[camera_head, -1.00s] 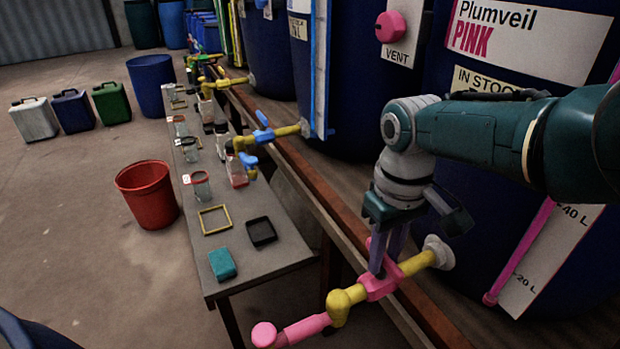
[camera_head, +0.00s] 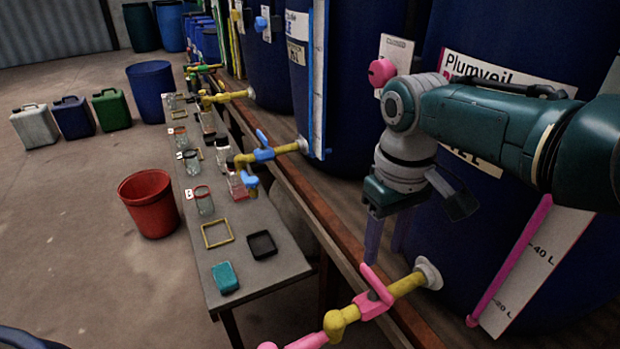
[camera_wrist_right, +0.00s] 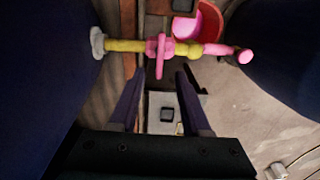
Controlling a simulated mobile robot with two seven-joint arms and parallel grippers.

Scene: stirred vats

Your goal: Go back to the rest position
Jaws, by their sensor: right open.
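My right gripper (camera_head: 387,238) is open and empty, with its fingers pointing down. It is just above the pink valve handle (camera_head: 376,285) on the yellow pipe of the Plumveil pink vat (camera_head: 480,200). In the right wrist view the two fingers (camera_wrist_right: 156,100) are spread apart, with the pink handle (camera_wrist_right: 160,55) beyond them and nothing between the tips. The fingers look clear of the handle. My left gripper is not in view.
A narrow grey table (camera_head: 262,285) with jars, a yellow frame (camera_head: 217,234), a black tray (camera_head: 262,245) and a teal sponge (camera_head: 225,278) stands left of the vats. A red bucket (camera_head: 150,203) is on the floor.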

